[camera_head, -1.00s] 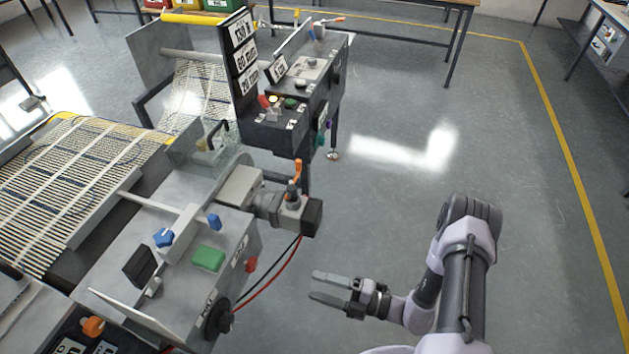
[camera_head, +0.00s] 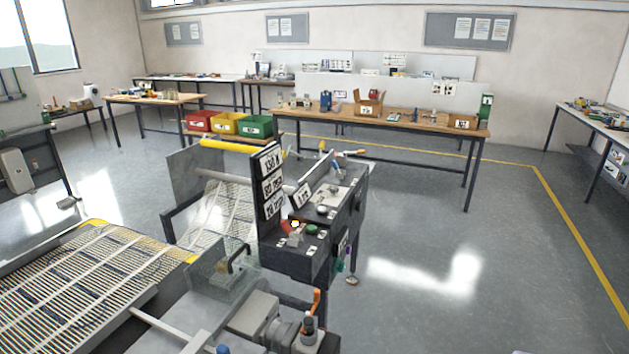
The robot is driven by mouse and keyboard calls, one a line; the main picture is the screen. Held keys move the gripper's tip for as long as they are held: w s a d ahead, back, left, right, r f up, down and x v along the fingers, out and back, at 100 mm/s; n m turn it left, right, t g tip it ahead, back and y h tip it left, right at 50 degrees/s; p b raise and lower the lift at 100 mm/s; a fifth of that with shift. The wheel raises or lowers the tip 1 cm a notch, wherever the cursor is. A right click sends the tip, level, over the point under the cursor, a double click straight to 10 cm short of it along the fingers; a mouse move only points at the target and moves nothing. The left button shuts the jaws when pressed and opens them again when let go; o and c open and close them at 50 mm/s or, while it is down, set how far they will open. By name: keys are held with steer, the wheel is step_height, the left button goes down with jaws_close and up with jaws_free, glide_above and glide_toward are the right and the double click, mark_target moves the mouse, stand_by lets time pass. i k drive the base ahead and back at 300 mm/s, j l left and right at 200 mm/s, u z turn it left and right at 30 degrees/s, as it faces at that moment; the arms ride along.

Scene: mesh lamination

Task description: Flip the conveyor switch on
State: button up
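The laminating machine with its conveyor belt (camera_head: 85,280) fills the lower left. A dark control box (camera_head: 300,250) stands beyond it, with red, yellow and green buttons and small white labels on top. An orange lever (camera_head: 316,300) stands upright on a valve or motor unit near the bottom centre. I cannot tell which of these is the conveyor switch, and the label text is too small to read. My gripper is out of this view now.
Signs (camera_head: 269,183) stand on the control box. Red, yellow and green bins (camera_head: 229,123) sit behind the machine. A long workbench (camera_head: 400,124) crosses the back. The grey floor (camera_head: 440,270) right of the machine is clear, bounded by a yellow line.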

mark_target(284, 224)
steer(key=i+l+u, duration=0.4)
steer(key=i, duration=0.45)
steer(key=i+l+u, duration=0.4)
steer(key=i+l, duration=0.4)
steer(key=i+l+u, duration=0.4)
steer(key=i+l, duration=0.4)
